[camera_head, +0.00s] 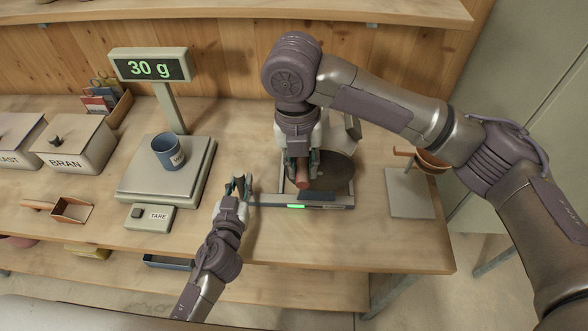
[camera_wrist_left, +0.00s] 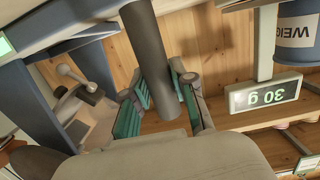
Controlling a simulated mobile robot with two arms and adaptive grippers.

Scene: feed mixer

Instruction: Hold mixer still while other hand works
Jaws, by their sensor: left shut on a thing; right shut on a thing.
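The mixer stands on the middle-right of the bench; its dark round part (camera_head: 338,172) and its front base strip with a green light (camera_head: 325,207) show behind and below my right gripper. My left gripper (camera_head: 239,186) is at the mixer's left side. In the left wrist view, its green-padded fingers (camera_wrist_left: 163,95) are shut around a dark grey bar (camera_wrist_left: 150,45), which looks like a side handle of the mixer. My right gripper (camera_head: 302,163) points down over the mixer, shut on a reddish-brown handle (camera_head: 302,177). My right gripper and arm hide part of the mixer.
A scale (camera_head: 165,170) holding a blue cup (camera_head: 168,152) stands left, its display (camera_head: 151,66) reading 30 g. BRAN bin (camera_head: 75,143) and scoop (camera_head: 72,210) lie further left. A stand with a copper-coloured bowl (camera_head: 432,161) is right. The front right bench (camera_head: 350,245) is clear.

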